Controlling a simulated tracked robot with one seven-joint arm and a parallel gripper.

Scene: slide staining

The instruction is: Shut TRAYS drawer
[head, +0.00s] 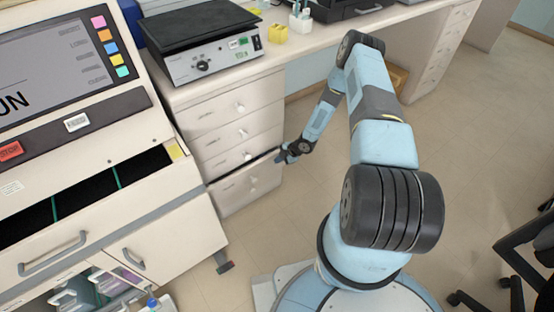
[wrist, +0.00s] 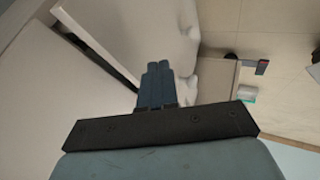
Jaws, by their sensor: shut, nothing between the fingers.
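The drawer stack (head: 215,128) stands under the bench, with pale drawer fronts and round white knobs. Its labels are too small to read, so I cannot tell by name which is TRAYS. The lowest drawer (head: 232,194) stands slightly out, with a dark gap along its top edge. My gripper (head: 281,156) is at the right end of that gap, close to the drawer front; contact cannot be told. In the wrist view my gripper (wrist: 159,66) shows its two dark fingers together and empty, pointing at a pale surface beside a dark slot.
A staining machine (head: 90,180) with a screen and open dark bays is at the left. Floor (head: 480,130) is clear to the right; a black chair (head: 525,250) stands at the right edge.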

